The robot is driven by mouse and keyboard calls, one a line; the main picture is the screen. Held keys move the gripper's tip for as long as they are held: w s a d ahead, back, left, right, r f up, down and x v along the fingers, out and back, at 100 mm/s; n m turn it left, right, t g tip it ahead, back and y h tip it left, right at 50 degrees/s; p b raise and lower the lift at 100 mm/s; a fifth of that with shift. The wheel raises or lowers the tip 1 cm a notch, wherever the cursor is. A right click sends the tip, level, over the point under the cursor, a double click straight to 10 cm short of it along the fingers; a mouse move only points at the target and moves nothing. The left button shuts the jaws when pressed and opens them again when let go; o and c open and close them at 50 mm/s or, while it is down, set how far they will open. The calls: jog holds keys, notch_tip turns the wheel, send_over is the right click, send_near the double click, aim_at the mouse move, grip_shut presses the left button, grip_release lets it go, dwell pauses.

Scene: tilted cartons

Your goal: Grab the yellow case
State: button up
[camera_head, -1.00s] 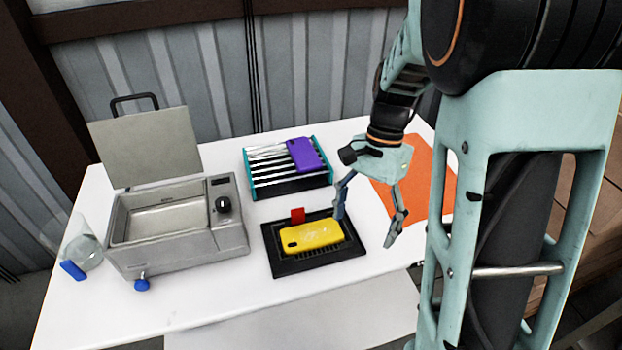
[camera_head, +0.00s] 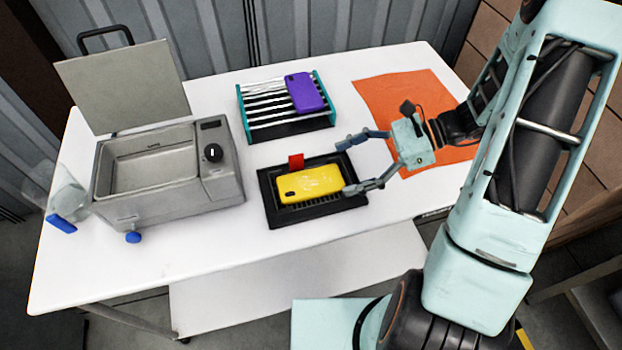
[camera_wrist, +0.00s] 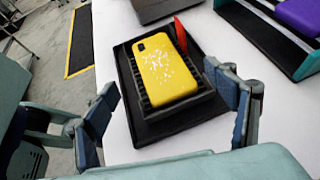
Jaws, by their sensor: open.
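The yellow case (camera_head: 311,184) lies flat on a black ribbed tray (camera_head: 270,212) on the white table, with white specks on its face. It also shows in the wrist view (camera_wrist: 163,70), ahead of my fingers. My gripper (camera_head: 343,167) is open and empty at the right end of the tray, its fingers pointing left toward the case. In the wrist view my gripper (camera_wrist: 172,120) has one finger on each side of the tray's near end. The near finger looks close to the case's right end in the head view; I cannot tell whether they touch.
A red tab (camera_head: 296,161) stands behind the case. A rack (camera_head: 286,126) with a purple case (camera_head: 306,92) is behind the tray. A metal bath (camera_head: 222,183) with a raised lid stands left, near a flask (camera_head: 66,196). An orange mat (camera_head: 384,92) lies right.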

aim_at(314, 181)
jog(key=x, duration=0.7)
jog(key=shift+f+p, duration=0.3)
jog(key=shift+p, duration=0.05)
jog(key=shift+c, duration=0.6)
jog(key=c, duration=1)
